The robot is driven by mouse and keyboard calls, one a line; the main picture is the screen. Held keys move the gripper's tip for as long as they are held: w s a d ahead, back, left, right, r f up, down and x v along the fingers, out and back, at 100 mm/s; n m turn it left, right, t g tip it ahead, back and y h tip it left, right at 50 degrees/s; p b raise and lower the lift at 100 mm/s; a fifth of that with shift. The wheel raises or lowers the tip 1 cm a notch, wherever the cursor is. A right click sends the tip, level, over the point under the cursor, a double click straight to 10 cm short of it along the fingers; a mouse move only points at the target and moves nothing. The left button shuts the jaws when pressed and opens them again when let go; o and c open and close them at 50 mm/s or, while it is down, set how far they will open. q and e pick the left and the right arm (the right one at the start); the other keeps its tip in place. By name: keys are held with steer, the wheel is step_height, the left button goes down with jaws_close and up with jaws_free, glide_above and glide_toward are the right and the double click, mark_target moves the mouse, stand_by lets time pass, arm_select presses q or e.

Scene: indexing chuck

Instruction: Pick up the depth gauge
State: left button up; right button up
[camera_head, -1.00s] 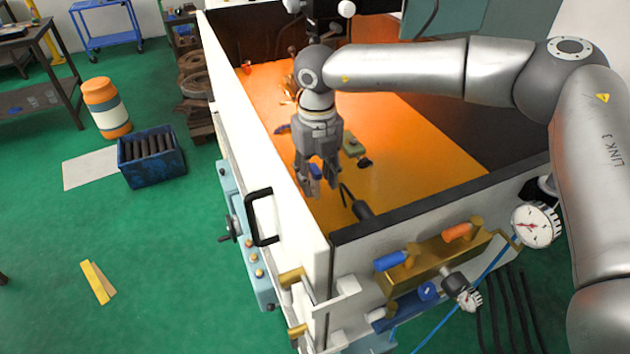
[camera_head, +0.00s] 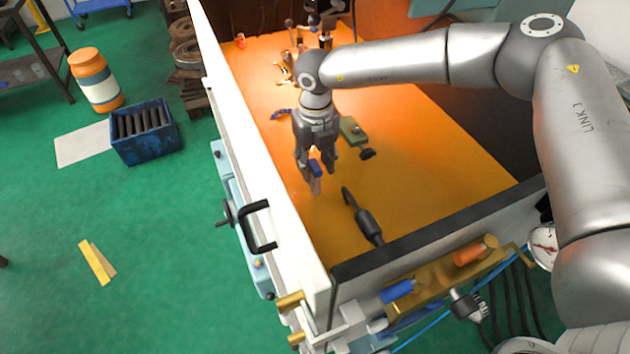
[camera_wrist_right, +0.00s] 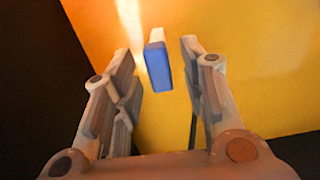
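My right gripper (camera_head: 317,178) points down inside the orange-lit machine bed, with its fingers apart. A small blue block (camera_head: 315,167) shows at its fingertips and is likely part of the depth gauge, though I cannot tell for sure. In the right wrist view the blue block (camera_wrist_right: 158,66) is between the two fingertips of the open gripper (camera_wrist_right: 160,62), with a gap on each side. The fingers and arm hide part of it in the head view. My left gripper is not in view.
A green tool with a dark knob (camera_head: 352,131) lies right of the gripper. A dark-handled tool (camera_head: 368,225) with a curved end lies nearer the front wall. The white side wall (camera_head: 262,170) and dark-topped front wall (camera_head: 440,235) bound the bed. Bare bed lies to the right.

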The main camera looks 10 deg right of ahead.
mark_target(315, 185)
step_height(315, 185, down, 4)
steer(key=p, duration=0.2)
steer(key=shift+w+p, duration=0.1)
steer(key=shift+p, duration=0.3)
steer(key=shift+f, duration=0.55)
steer(key=c, duration=0.5)
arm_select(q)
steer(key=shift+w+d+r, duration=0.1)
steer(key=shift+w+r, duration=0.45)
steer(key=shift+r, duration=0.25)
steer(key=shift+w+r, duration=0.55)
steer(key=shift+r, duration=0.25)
arm_select(e)
jaws_close()
